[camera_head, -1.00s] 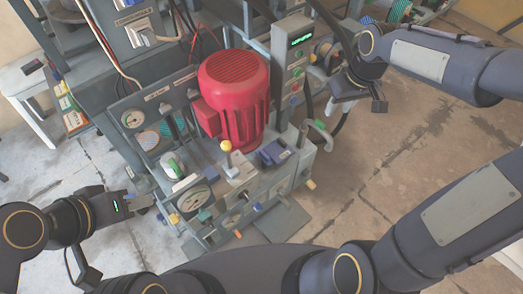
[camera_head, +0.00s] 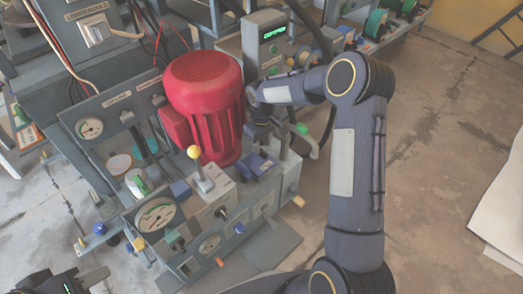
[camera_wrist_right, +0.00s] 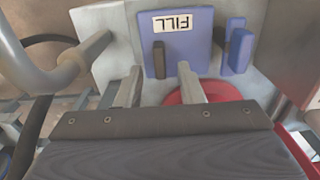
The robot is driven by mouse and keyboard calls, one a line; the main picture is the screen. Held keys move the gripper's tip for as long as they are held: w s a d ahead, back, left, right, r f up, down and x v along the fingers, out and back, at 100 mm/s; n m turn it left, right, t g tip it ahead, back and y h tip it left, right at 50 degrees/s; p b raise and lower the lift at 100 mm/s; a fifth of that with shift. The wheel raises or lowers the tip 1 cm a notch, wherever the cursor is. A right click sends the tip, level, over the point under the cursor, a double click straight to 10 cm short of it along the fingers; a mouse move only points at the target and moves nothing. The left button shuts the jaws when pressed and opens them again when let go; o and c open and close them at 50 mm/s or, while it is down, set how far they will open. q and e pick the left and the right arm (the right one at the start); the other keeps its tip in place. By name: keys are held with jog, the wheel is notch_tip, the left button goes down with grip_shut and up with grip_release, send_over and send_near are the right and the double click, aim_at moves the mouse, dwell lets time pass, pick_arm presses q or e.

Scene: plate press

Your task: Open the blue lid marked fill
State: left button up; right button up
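The blue lid (camera_wrist_right: 207,37) with its white FILL label, upside down in the right wrist view, lies flat on a grey plate and looks shut. A short dark bar (camera_wrist_right: 158,60) stands out from it. In the head view the blue lid (camera_head: 255,166) sits just right of the red motor. My right gripper (camera_wrist_right: 160,78) is open, its two fingers on either side of the bar's line and seemingly short of it. In the head view the right gripper (camera_head: 267,127) hangs above the lid, partly hidden. My left gripper (camera_head: 92,276) is at the bottom left, away from the lid.
The red motor (camera_head: 208,100) stands close to my right gripper. A yellow-knobbed lever (camera_head: 194,152) rises left of the lid. A grey panel post with a green display (camera_head: 272,35) stands behind. Open floor (camera_head: 440,130) lies to the right.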

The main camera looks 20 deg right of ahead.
aim_at(259, 159)
notch_tip(259, 159, down, 2)
jog(key=shift+f, duration=0.2)
grip_shut()
